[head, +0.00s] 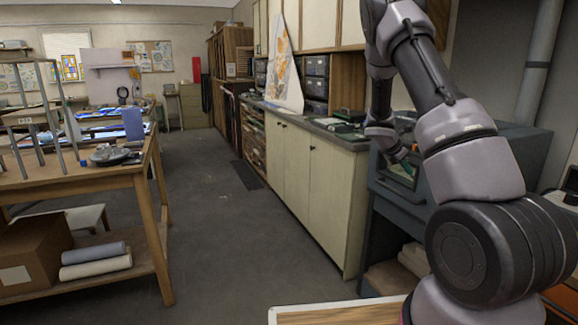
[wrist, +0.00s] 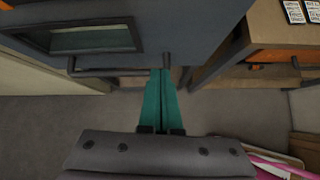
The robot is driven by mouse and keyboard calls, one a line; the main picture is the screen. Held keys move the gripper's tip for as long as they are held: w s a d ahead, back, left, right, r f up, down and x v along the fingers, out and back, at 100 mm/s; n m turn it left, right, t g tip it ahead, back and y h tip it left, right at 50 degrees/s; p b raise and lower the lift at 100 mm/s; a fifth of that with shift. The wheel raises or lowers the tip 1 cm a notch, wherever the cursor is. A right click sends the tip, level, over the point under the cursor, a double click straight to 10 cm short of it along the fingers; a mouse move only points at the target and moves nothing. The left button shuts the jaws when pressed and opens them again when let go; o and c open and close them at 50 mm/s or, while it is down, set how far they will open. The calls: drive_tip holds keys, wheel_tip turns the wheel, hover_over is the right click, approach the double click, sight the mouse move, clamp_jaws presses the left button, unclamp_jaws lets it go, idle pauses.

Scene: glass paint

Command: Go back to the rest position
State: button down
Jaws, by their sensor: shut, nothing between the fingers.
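My gripper (wrist: 161,72) shows in the wrist view with its two teal fingers together and nothing between them. The fingertips are in front of the blue-grey cabinet-like unit (wrist: 190,18), close to the end of its dark bar handle (wrist: 110,72). I cannot tell whether they touch it. In the head view my gripper (head: 408,168) is partly hidden by my arm, in front of the same blue-grey unit (head: 530,150) on the right.
A long cream cabinet (head: 308,190) with a grey counter runs along the right wall. A wooden workbench (head: 140,168) stands at the left. The floor (head: 225,220) between them is clear.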

drive_tip(key=s+a+r+m+y, duration=0.2)
drive_tip(key=s+a+r+m, duration=0.25)
drive_tip(key=r, duration=0.25)
drive_tip(key=s+a+r+m+t+y, duration=0.1)
drive_tip(key=s+a+r+m, duration=0.2)
drive_tip(key=s+r+m, duration=0.25)
drive_tip(key=s+a+r+m+y, duration=0.2)
drive_tip(key=s+a+r+m, duration=0.2)
drive_tip(key=s+r, duration=0.25)
drive_tip(key=s+a+r+m+t+y, duration=0.1)
drive_tip(key=s+a+r+m+y, duration=0.1)
drive_tip(key=s+a+r+m, duration=0.2)
drive_tip(key=s+a+r+m+t+y, duration=0.2)
drive_tip(key=s+a+r+m, duration=0.3)
drive_tip(key=s+a, duration=0.5)
drive_tip(key=s+m+y, duration=0.1)
drive_tip(key=s, duration=0.4)
drive_tip(key=shift+a+t, duration=0.3)
